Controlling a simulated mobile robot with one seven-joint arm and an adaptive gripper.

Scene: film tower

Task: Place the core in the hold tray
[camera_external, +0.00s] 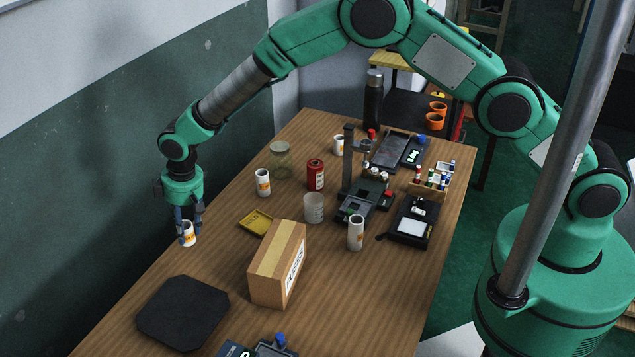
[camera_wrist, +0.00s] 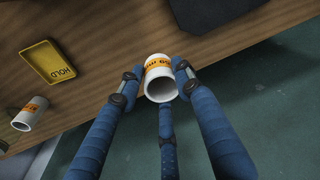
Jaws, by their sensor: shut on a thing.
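My gripper (camera_external: 187,218) is shut on a white core (camera_external: 189,236) with an orange label, near the table's left edge. In the wrist view the core (camera_wrist: 160,85) sits between the blue fingers, its open end facing the camera, across the table edge line. I cannot tell its height above the table. The hold tray (camera_external: 256,222) is a shallow yellow tray on the table, to the right of my gripper and behind the cardboard box.
A cardboard box (camera_external: 268,275) stands close in front of the tray. Another labelled core (camera_external: 262,184) stands behind the tray; a clear jar (camera_external: 313,208) stands to its right. A black mat (camera_external: 183,313) lies at the front left. The wood between my gripper and the tray is clear.

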